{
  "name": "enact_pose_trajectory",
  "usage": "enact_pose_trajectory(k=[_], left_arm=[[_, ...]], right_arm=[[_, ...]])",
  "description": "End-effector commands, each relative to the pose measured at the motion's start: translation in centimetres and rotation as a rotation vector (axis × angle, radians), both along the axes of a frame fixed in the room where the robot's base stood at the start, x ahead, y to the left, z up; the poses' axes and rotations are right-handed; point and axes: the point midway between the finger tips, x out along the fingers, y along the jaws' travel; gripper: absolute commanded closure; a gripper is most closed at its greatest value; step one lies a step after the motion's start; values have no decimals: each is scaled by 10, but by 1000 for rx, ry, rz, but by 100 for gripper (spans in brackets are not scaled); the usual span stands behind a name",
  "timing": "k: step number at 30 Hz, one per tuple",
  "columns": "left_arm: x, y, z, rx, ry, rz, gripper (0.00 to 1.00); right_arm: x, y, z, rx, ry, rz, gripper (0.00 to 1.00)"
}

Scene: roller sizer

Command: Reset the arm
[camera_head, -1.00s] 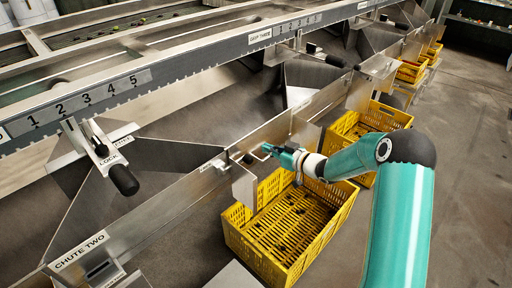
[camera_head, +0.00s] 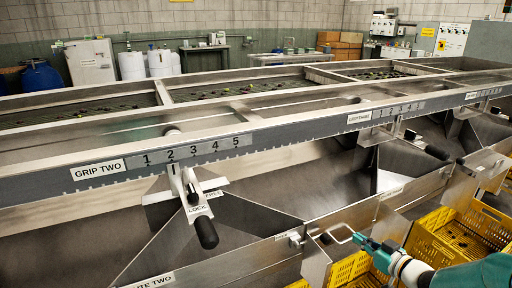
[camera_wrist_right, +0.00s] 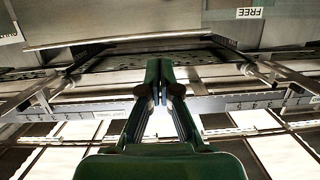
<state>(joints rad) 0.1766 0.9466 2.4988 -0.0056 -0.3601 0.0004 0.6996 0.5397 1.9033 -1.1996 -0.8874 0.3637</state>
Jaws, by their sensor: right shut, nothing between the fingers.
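My right gripper (camera_head: 362,241) is teal and dark, at the lower right of the head view. It is shut with nothing between its fingers. In the right wrist view the two closed fingers (camera_wrist_right: 159,75) point toward the machine, which appears upside down. Part of my right forearm runs out of the head view at the lower right corner. My left gripper is in no view.
The sizer's numbered rail (camera_head: 195,152) crosses the head view, with a black-handled lock lever (camera_head: 206,232) below it. Yellow crates (camera_head: 440,240) stand under the chutes at right. White drums (camera_head: 160,62) stand behind.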

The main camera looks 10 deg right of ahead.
Motion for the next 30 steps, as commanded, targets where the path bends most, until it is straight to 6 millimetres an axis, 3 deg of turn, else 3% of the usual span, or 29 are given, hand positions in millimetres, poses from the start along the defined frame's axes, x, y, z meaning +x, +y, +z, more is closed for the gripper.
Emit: enact_pose_trajectory(k=[5,9,13,16,21,25,30], left_arm=[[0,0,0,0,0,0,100],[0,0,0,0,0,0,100],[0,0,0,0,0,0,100],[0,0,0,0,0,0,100],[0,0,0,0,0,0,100],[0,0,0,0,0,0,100],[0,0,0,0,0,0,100]], right_arm=[[17,60,-11,37,12,105,100],[16,146,-49,158,112,184,100],[-11,223,-108,269,322,175,100],[-52,267,-156,305,526,138,100],[-138,303,-217,297,855,54,100],[-197,307,-243,274,1057,-15,100],[-266,297,-256,245,1290,-119,100]])
